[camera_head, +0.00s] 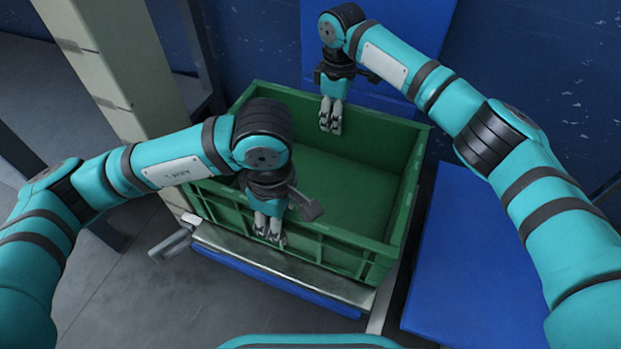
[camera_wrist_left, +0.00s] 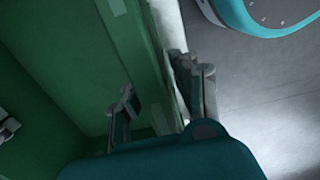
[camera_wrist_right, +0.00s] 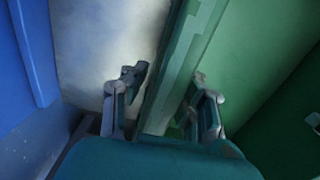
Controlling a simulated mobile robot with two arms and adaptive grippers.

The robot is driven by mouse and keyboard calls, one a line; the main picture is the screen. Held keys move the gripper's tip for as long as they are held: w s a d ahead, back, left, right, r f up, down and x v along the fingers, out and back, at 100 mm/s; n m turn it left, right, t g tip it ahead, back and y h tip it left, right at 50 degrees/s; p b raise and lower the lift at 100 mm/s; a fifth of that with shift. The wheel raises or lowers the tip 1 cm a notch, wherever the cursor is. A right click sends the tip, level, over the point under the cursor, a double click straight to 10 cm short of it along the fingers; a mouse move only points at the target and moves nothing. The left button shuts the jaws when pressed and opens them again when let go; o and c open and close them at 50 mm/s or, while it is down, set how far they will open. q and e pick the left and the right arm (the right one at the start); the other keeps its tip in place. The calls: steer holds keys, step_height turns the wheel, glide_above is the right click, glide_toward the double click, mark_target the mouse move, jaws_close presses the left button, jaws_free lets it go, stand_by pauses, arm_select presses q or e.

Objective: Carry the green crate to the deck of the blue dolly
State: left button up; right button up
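The green crate (camera_head: 350,183) is open-topped and looks empty. It sits level over a steel-edged stand (camera_head: 330,284); whether it touches the stand is unclear. My left gripper (camera_head: 269,229) is at the crate's near wall. In the left wrist view its fingers (camera_wrist_left: 160,95) are spread, one on each side of that wall. My right gripper (camera_head: 331,115) is at the far wall. In the right wrist view its fingers (camera_wrist_right: 165,95) are spread astride that wall. Neither is visibly clamped. A flat blue surface (camera_head: 470,250) lies right of the crate; I cannot tell whether it is the dolly's deck.
A pale square post (camera_head: 115,75) stands close at the crate's left. A blue wall (camera_head: 540,70) and an upright blue panel (camera_head: 375,45) are behind it. A metal bracket (camera_head: 172,243) juts out at the stand's left. Grey floor (camera_head: 120,290) is open at the lower left.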

arm_select(q)
jaws_close()
arm_select(e)
jaws_close()
arm_select(q)
steer(key=shift+r, duration=0.25)
arm_select(e)
steer(key=shift+r, duration=0.25)
